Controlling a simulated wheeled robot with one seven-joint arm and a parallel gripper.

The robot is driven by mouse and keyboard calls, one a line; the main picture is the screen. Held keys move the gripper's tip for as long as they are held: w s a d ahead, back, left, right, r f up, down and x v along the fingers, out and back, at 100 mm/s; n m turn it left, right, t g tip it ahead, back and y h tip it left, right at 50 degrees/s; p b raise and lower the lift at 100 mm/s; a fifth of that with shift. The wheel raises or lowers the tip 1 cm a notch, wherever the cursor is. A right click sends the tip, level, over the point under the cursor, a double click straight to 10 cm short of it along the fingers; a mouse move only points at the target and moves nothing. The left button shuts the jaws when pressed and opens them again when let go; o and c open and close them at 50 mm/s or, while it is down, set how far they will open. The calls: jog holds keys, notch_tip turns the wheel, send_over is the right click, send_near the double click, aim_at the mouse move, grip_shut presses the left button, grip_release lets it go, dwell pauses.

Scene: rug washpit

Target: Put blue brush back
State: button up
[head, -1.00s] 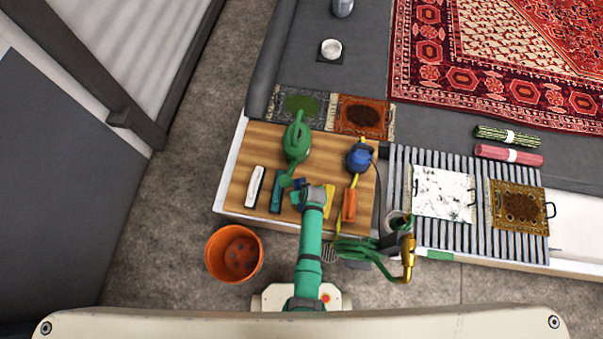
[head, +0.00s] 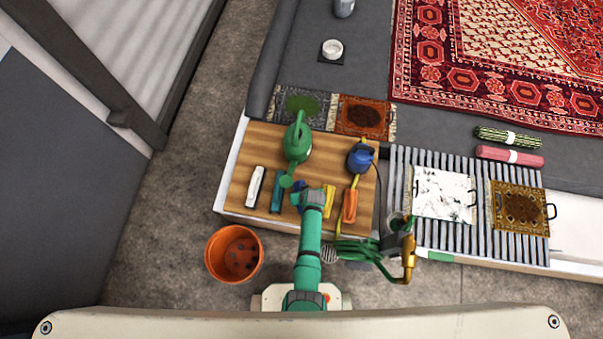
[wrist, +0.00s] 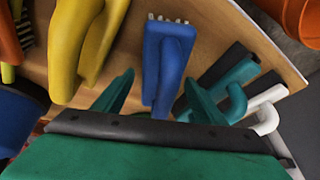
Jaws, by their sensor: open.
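The blue brush (wrist: 165,60) lies on the wooden board in the wrist view, with pale bristle tufts at its far end. My gripper (wrist: 159,78) is open, with one green finger on each side of the brush's handle. I cannot tell whether either finger touches it. In the head view, my wrist hides most of the brush, and only a bit of blue (head: 298,185) shows beside my arm. The brush's near end is hidden behind my gripper's body in the wrist view.
The wooden board (head: 238,195) also holds a white brush (head: 255,187), a teal tool (head: 277,192), a yellow brush (head: 329,201), an orange brush (head: 350,206), a green watering can (head: 297,147) and a blue container (head: 360,158). An orange bucket (head: 233,254) stands on the floor.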

jog(key=shift+r, duration=0.1)
jog(key=v, duration=1.1)
jog(key=shift+s+r, duration=0.25)
jog(key=shift+r, duration=0.1)
jog(key=s+r+m+t+h, duration=0.15)
jog(key=s+r+t, duration=0.65)
jog(key=s+r, duration=1.1)
jog(key=s+a+r+t, duration=0.2)
jog(key=s+r+t, duration=0.1)
jog(key=r, duration=1.6)
jog(key=shift+a, duration=0.2)
jog(key=shift+m, duration=0.25)
